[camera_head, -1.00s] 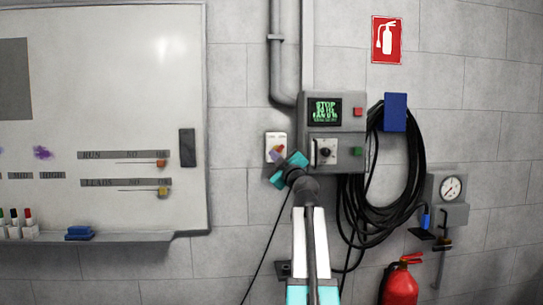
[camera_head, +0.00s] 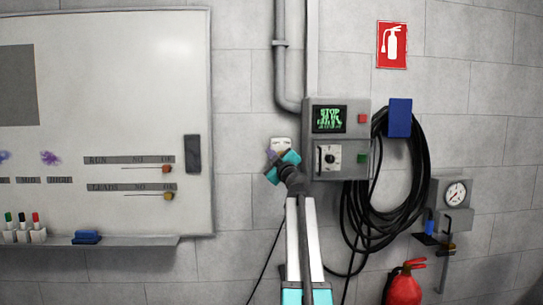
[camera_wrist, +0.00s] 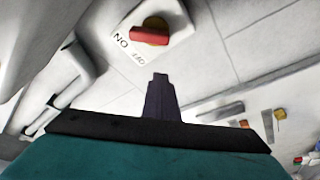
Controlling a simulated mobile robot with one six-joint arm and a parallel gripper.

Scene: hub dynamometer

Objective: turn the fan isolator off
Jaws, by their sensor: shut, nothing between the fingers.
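The fan isolator appears to be a white wall box (camera_head: 281,141) left of the grey control panel; my gripper covers its lower part in the head view. In the head view my gripper (camera_head: 271,156) is in front of the box.
The grey control panel (camera_head: 351,104) with a screen, a knob and red and green buttons is close on the right. A coiled black cable (camera_head: 417,190) hangs beyond it. A whiteboard (camera_head: 110,110) is on the left. Bare wall lies between whiteboard and isolator.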

